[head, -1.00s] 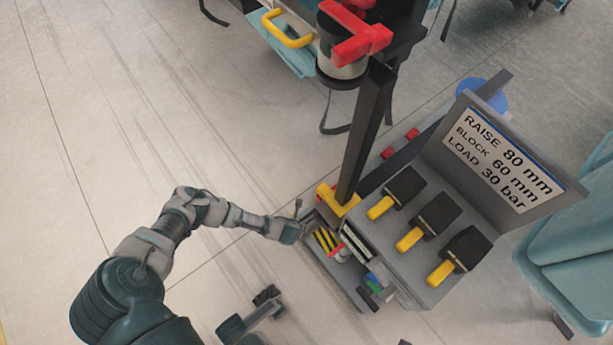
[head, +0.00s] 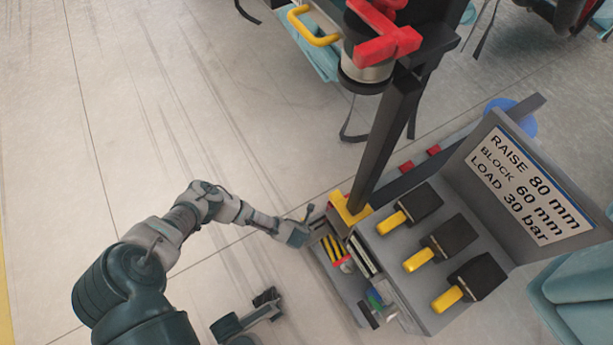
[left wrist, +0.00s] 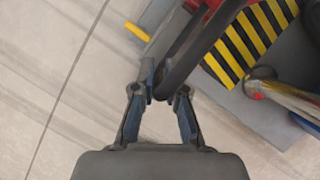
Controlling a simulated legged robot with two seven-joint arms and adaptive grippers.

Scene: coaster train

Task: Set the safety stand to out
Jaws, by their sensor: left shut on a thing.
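In the left wrist view my left gripper (left wrist: 158,86) is shut on a dark grey bar (left wrist: 198,45), which curves up and right. I cannot tell for certain that this bar is the safety stand's handle. A yellow-and-black striped plate (left wrist: 245,45) lies just right of the bar. In the head view my left gripper (head: 305,230) is at the left edge of the grey machine base, beside the striped plate (head: 333,247); its grip is too small to see there.
A dark post (head: 385,140) rises from a yellow bracket (head: 349,208). To its right is a console with several yellow-handled levers (head: 418,260) and a sign (head: 528,185) reading raise 80 mm, block 60 mm, load 30 bar. The floor at left is clear.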

